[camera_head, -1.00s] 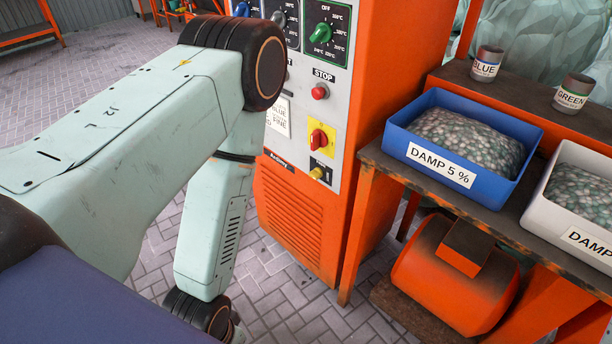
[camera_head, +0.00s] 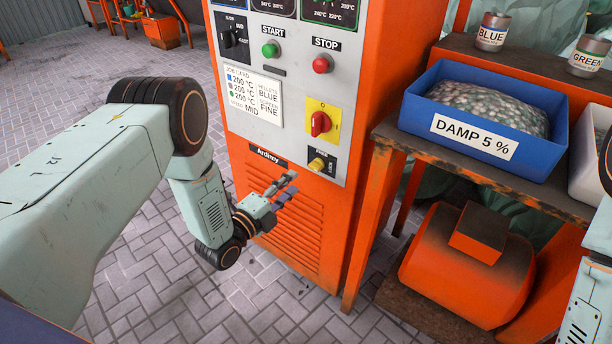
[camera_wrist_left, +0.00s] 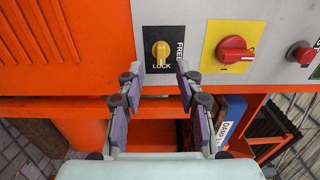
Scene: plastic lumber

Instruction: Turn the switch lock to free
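The switch lock is a small yellow knob (camera_head: 317,163) on a black plate, low on the grey panel of the orange machine. In the left wrist view the yellow knob (camera_wrist_left: 161,50) stands upright in the picture, its lower end at the word LOCK; FREE is printed sideways to its right. My left gripper (camera_head: 288,187) is in front of the machine, below and left of the knob. In the wrist view its fingers (camera_wrist_left: 159,76) are apart and empty, with the knob beyond the gap between their tips, not touched. My right gripper is out of view.
A red rotary switch (camera_head: 320,123) on a yellow plate sits just above the lock, with a red STOP button (camera_head: 322,65) and green START button (camera_head: 270,49) higher. A bench with a blue bin (camera_head: 540,164) stands to the right. Paved floor lies open left.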

